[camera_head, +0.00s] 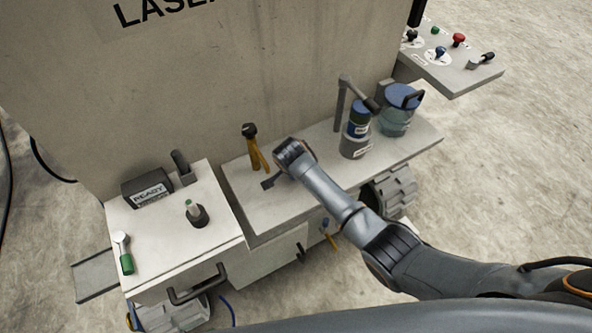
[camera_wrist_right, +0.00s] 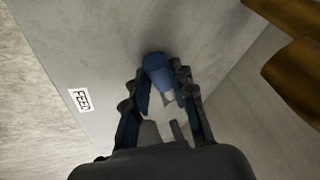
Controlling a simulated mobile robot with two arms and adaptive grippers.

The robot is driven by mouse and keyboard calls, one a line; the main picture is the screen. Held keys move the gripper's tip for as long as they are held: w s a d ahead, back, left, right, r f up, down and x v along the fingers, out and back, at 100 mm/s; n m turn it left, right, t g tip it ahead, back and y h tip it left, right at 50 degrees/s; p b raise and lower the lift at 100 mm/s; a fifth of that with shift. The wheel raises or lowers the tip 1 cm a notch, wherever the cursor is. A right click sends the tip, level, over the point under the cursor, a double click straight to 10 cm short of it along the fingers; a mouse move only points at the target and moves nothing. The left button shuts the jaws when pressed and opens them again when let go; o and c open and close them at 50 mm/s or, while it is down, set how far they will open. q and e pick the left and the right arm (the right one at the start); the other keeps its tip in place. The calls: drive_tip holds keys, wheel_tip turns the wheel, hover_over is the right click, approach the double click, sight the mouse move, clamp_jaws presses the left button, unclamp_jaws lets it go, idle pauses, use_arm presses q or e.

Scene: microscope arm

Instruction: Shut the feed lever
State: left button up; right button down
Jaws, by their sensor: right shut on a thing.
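The feed lever (camera_wrist_right: 156,70) shows in the right wrist view as a blue rounded handle with a paler part below it. It stands by a grey surface with a FEED label (camera_wrist_right: 81,100). My right gripper (camera_wrist_right: 162,80) has its two dark fingers on either side of the handle and is shut on it. In the head view my right arm reaches in from the right, and its wrist (camera_head: 292,152) is over the light worktop (camera_head: 265,208). There the lever and most of the gripper are hidden by my wrist. My left gripper is in neither view.
A yellow two-legged tool with a black top (camera_head: 253,148) stands close left of my wrist. A grey post (camera_head: 341,105), a blue-topped canister (camera_head: 357,125) and a blue-lidded jar (camera_head: 397,118) stand to the right. A READY box (camera_head: 147,188) and a green-handled lever (camera_head: 126,262) are left.

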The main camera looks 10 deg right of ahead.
drive_tip(key=c, duration=1.1)
unclamp_jaws()
drive_tip(key=v, duration=1.2)
